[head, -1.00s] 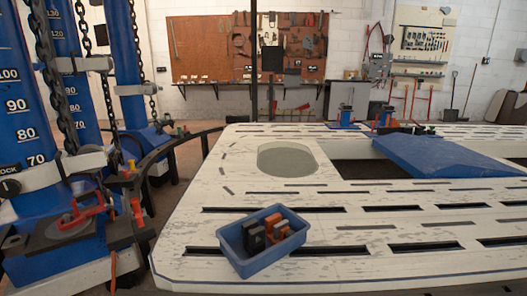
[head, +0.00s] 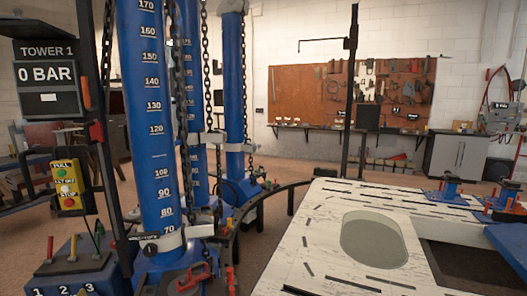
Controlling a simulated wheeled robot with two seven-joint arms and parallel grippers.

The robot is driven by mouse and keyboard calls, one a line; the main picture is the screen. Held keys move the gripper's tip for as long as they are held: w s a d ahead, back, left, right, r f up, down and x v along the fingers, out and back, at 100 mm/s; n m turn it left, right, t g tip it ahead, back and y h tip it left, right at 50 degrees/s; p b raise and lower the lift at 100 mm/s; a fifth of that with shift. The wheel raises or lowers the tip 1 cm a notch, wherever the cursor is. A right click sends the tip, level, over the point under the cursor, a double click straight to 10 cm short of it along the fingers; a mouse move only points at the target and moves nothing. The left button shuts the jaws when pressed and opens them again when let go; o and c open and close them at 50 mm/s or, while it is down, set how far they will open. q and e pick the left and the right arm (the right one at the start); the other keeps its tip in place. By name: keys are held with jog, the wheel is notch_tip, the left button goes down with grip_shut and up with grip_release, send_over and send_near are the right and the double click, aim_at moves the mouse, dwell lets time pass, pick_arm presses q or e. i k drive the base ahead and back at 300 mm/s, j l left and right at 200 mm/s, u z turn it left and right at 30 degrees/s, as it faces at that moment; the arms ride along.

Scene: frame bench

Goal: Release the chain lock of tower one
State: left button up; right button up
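Tower one is a blue column (head: 150,130) with a white height scale, at the left of the head view. A dark chain (head: 181,100) hangs down along its right side. A pale collar (head: 168,240) wraps the column just below the 70 mark, with a small dark lock label and a black knob (head: 150,249) on its left. I cannot tell whether the lock is engaged. Neither of my grippers shows.
A "TOWER 1, 0 BAR" display (head: 46,75) and a yellow pull/let off/stop box (head: 69,186) stand left. A blue lever console (head: 72,268), numbered 1 to 3, is below. Further blue towers (head: 233,95) stand behind. The white bench (head: 330,220) fills the right.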

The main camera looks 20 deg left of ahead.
aim_at(90, 107)
jog(key=u, duration=1.95)
